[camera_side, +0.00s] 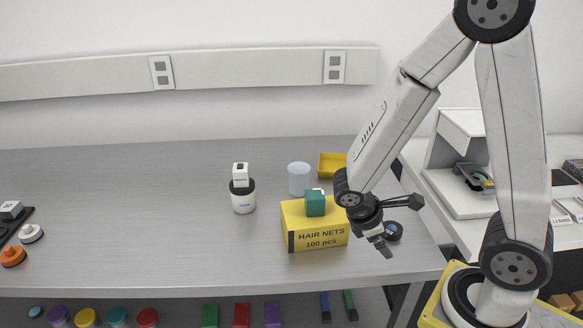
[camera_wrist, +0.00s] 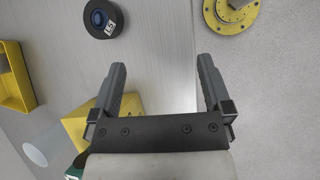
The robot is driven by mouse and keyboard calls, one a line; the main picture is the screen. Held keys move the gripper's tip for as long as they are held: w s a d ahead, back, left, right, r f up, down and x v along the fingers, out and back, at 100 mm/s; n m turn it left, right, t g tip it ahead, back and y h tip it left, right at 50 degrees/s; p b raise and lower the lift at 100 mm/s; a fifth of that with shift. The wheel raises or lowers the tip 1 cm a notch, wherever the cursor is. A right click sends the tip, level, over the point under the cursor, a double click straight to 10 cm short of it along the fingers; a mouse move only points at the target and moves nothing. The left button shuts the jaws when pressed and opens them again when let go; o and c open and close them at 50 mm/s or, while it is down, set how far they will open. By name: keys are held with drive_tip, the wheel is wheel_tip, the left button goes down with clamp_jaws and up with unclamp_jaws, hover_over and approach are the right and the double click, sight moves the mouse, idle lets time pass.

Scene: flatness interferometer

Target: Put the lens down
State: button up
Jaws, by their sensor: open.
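The lens appears to be a dark round piece with a blue-grey centre and a small white label, seen in the wrist view (camera_wrist: 103,18). In the side view the lens (camera_side: 395,231) sits on the grey bench near its right end, just right of my gripper. My gripper (camera_side: 382,246) points down beside the yellow hair nets box. In the wrist view my gripper (camera_wrist: 161,68) is open, with nothing between its fingers. The lens lies beyond the left fingertip, apart from both fingers. The side view does not show the gap between the fingers clearly.
The yellow hair nets box (camera_side: 318,239) carries a teal block (camera_side: 315,204). Behind it stand a pale cylinder (camera_side: 299,178) and a yellow tray (camera_side: 329,163). A white jar (camera_side: 243,200) is further left. The bench's right edge (camera_wrist: 194,60) is close to my gripper.

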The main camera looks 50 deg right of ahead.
drive_tip(key=w+a+r+m+t+y, duration=0.3)
drive_tip(key=w+a+m+t+y, duration=0.2)
drive_tip(key=m, duration=0.3)
drive_tip(key=shift+w+a+r+t, duration=0.4)
drive_tip(key=shift+w+a, duration=0.2)
drive_tip(key=shift+a, duration=0.25)
idle(0.3)
